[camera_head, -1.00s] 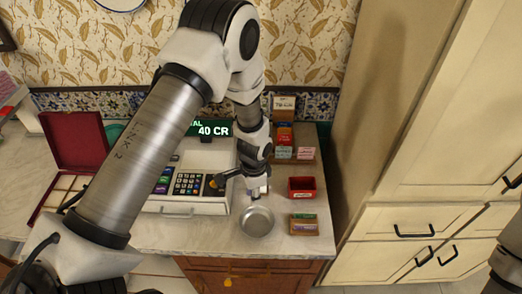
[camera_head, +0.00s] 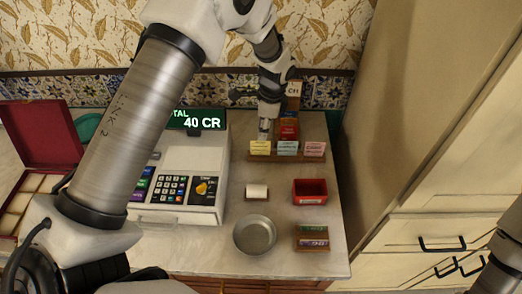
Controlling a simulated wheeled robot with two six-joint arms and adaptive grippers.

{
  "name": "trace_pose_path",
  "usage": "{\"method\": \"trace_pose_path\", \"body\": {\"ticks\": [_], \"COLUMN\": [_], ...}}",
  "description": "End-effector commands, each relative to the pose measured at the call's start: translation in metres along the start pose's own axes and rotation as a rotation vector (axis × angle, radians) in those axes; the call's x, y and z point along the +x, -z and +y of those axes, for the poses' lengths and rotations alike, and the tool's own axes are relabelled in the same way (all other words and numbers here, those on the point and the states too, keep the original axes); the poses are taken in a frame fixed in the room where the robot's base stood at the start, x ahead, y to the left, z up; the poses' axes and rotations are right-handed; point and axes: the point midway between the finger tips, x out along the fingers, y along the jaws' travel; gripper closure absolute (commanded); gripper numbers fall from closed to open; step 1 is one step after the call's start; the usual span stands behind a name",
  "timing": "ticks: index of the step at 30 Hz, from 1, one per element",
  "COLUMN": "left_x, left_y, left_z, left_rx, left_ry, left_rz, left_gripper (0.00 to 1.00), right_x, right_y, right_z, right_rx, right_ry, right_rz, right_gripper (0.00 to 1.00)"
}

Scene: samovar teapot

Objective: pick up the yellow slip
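The yellow slip (camera_head: 260,148) stands upright at the left end of a low wooden rack (camera_head: 286,159). A pale blue slip (camera_head: 287,148) and a pink slip (camera_head: 315,149) stand to its right in the same rack. My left gripper (camera_head: 264,133) points down just above and behind the yellow slip's top edge. Its fingertips are small here, and I cannot tell whether they are open or whether they touch the slip. My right gripper is out of view; only part of my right arm shows at the lower right edge.
The cash register (camera_head: 178,165) stands left of the rack. In front of the rack are a white paper roll (camera_head: 256,191), a red tray (camera_head: 309,191), a metal bowl (camera_head: 254,235) and a small rack with green and purple slips (camera_head: 312,237). A red box (camera_head: 45,135) stands open at left.

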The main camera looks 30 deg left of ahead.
Motion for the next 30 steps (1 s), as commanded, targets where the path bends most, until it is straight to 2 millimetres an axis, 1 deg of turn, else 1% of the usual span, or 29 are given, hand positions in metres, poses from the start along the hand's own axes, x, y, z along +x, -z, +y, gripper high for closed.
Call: {"method": "trace_pose_path", "body": {"ticks": [1,5,9,12,15,19,20,21,23,24,30], "left_x": [0.005,0.020,0.044,0.060,0.067,0.067,0.067,0.067,0.067,0.067,0.067], "left_y": [-0.001,0.000,0.002,0.003,0.003,0.003,0.003,0.003,0.003,0.003,0.003], "left_z": [0.001,0.001,0.002,0.001,0.001,0.001,0.001,0.001,0.001,0.001,0.001], "left_rx": [0.000,-0.002,0.000,-0.002,-0.002,-0.002,-0.002,-0.002,-0.002,-0.002,-0.002], "left_ry": [-0.003,-0.003,-0.005,-0.003,0.000,0.000,0.000,0.000,0.000,-0.001,-0.001], "left_rz": [-0.001,0.000,-0.002,0.000,0.001,0.001,0.001,0.001,0.001,0.001,0.001], "left_gripper": [0.68,0.68,0.68,0.68,0.68,0.68,0.75,0.85,0.98,1.00,1.00], "right_x": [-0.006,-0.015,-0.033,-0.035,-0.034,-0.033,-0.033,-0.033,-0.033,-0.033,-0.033], "right_y": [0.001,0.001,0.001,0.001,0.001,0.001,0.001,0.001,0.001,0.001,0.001], "right_z": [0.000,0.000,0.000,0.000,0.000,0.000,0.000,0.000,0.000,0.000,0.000], "right_rx": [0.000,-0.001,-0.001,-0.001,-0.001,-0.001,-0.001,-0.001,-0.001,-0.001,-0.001], "right_ry": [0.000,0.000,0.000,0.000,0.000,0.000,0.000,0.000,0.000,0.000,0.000], "right_rz": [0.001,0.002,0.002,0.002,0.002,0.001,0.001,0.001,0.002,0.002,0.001], "right_gripper": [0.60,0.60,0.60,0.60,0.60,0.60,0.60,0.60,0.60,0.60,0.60]}}
